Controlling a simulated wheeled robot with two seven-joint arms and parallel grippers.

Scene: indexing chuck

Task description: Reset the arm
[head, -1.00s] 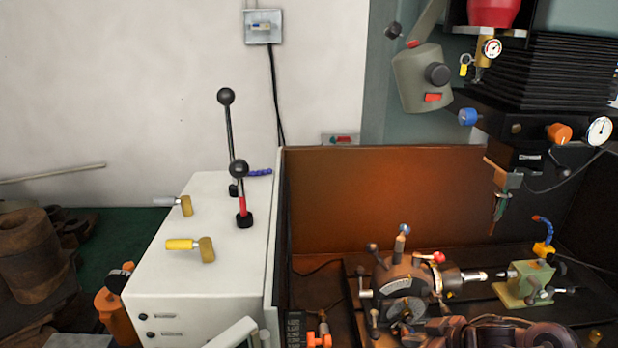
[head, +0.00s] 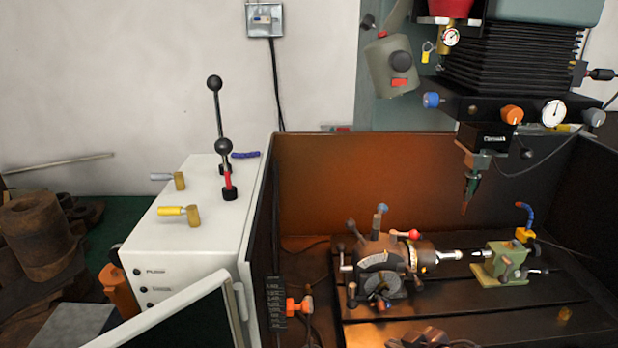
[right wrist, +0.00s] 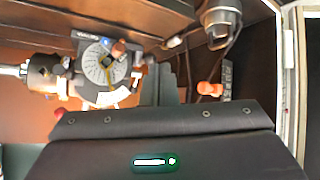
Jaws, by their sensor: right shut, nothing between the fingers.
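My right gripper (head: 425,338) shows only in part at the bottom edge of the head view, dark and in front of the machine bed. It is shut and empty. In the right wrist view its dark body with a green light fills the bottom, and the fingertips are hard to make out. The indexing chuck (head: 385,262), with a graduated dial and several small handles, sits on the bed beyond my gripper, apart from it. The chuck also shows at the upper left of the right wrist view (right wrist: 103,68). My left gripper is not in view.
A green tailstock (head: 502,263) stands right of the chuck. The machine head's pointed tool (head: 470,188) hangs above. A white cabinet (head: 200,235) with black-ball levers and yellow handles stands left. A white-framed panel (head: 170,318) is at the front left. The front bed is fairly clear.

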